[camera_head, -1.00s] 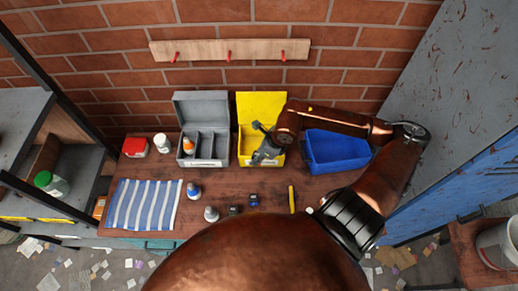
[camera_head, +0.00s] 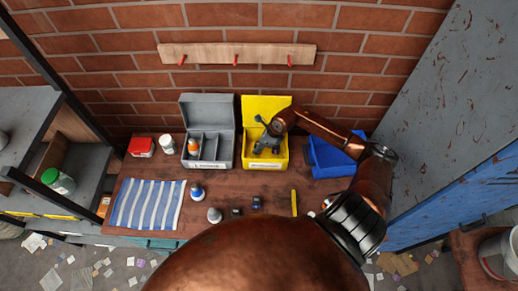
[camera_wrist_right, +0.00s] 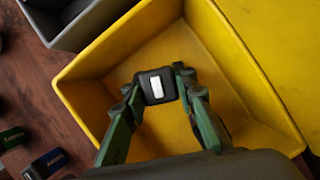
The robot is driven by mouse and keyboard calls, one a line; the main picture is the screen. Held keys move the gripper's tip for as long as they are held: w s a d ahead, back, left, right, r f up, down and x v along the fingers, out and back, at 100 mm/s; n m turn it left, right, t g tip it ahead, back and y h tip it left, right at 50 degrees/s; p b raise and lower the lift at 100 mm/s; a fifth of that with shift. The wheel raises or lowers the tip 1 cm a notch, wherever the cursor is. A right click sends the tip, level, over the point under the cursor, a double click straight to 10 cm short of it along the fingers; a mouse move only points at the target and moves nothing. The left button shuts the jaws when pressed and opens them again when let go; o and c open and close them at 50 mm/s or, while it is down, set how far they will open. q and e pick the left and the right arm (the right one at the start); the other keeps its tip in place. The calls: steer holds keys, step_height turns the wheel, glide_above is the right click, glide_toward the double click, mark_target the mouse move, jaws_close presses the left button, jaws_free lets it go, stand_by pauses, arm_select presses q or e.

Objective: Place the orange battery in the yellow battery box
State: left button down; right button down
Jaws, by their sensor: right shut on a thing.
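My right gripper (camera_head: 266,142) is over the opening of the yellow battery box (camera_head: 264,163). In the right wrist view the gripper (camera_wrist_right: 157,84) is shut on a small dark block-shaped battery (camera_wrist_right: 156,88) with a white patch on its end. No orange shows on the face I see, so I cannot tell its body colour. The battery is inside the outline of the yellow box (camera_wrist_right: 82,82), above or near its floor; contact is not clear. The box's yellow lid stands open at the back. My left gripper is not in view.
A grey box (camera_head: 207,164) with an orange bottle (camera_head: 193,146) stands left of the yellow box, and a blue bin (camera_head: 333,160) right. Two small dark batteries (camera_head: 257,203) (camera_head: 237,212), two bottles, a striped cloth (camera_head: 147,205) and a yellow stick (camera_head: 294,203) lie in front.

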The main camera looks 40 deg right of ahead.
steer(key=shift+f, duration=0.9)
steer(key=c, duration=1.6)
jaws_free()
steer(key=shift+f, duration=0.1)
steer(key=v, duration=1.2)
